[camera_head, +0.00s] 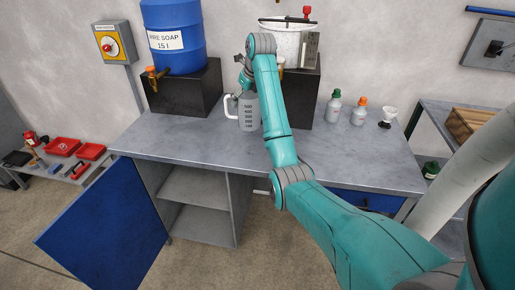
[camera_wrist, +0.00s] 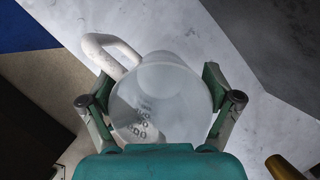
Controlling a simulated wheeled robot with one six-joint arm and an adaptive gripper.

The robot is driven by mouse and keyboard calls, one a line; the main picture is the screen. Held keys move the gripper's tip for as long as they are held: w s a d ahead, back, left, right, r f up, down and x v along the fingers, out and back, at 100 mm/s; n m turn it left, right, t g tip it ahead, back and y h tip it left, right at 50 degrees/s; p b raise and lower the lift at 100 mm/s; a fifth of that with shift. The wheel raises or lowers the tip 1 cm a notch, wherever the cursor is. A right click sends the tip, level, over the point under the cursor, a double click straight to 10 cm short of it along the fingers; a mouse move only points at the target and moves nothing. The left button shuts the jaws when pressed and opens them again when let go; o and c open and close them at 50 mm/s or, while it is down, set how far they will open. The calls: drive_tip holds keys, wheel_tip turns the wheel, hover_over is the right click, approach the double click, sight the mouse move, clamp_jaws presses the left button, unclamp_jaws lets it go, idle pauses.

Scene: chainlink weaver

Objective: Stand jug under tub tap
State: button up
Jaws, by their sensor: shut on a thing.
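A translucent grey measuring jug (camera_head: 248,114) with dark marks and a handle on its left is over the bench, between the two dark blocks. My gripper (camera_head: 241,88) is shut on it near its upper part. In the wrist view the fingers sit on either side of the jug (camera_wrist: 165,90), which looks upright. I cannot tell whether its base touches the bench. The white tub (camera_head: 288,48) stands on the right block, partly behind my arm. A brass tap (camera_head: 280,63) shows at its lower front, right of and above the jug. A brass piece (camera_wrist: 284,168) shows at lower right in the wrist view.
A blue soap barrel (camera_head: 174,45) with a brass tap (camera_head: 152,73) stands on the left block (camera_head: 183,93). Bottles (camera_head: 334,106) and a small white item (camera_head: 389,113) stand on the right. The bench front (camera_head: 200,140) is clear. A blue cabinet door (camera_head: 105,225) hangs open below.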

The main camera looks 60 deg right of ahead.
sight(249, 121)
drive_tip(key=shift+s+d, duration=0.3)
drive_tip(key=shift+d, duration=0.05)
drive_tip(key=shift+s+d+f+m, duration=0.1)
drive_tip(key=shift+f+m, duration=0.1)
drive_tip(key=shift+m, duration=0.1)
wheel_tip(249, 121, down, 9)
drive_tip(key=shift+f, duration=0.15)
drive_tip(key=shift+f, duration=0.15)
drive_tip(key=o, duration=1)
drive_tip(key=shift+c, duration=0.2)
